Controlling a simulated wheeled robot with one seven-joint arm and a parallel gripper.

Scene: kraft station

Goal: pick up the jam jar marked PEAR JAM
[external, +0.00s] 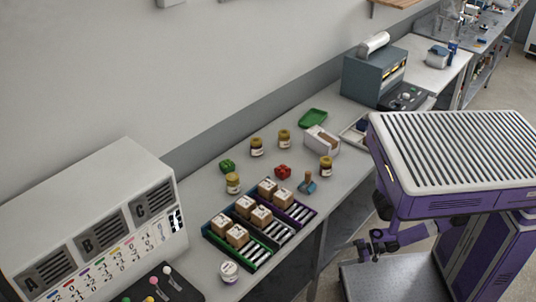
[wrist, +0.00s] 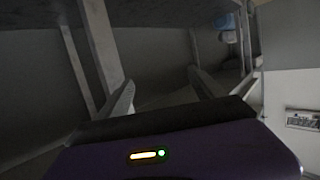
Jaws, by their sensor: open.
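Several small jars with yellowish lids stand on the grey bench: one at the back (external: 284,139), one just left of it (external: 256,147), one at the right near the front edge (external: 326,166), and one behind the trays (external: 233,183). Their labels are too small to read, so I cannot tell which is PEAR JAM. My gripper (external: 366,249) is low beside the bench's front edge, below its top and away from the jars. In the wrist view my gripper (wrist: 162,92) is open, with nothing between the fingers. No jar shows there.
Colored trays (external: 270,257) with small boxes stand among the jars, near a stamp (external: 307,183), red (external: 283,171) and green (external: 227,166) items and a white carton (external: 321,141). A lettered panel (external: 110,215) is at left, a grey machine (external: 375,77) at the back. Bench legs show in the wrist view.

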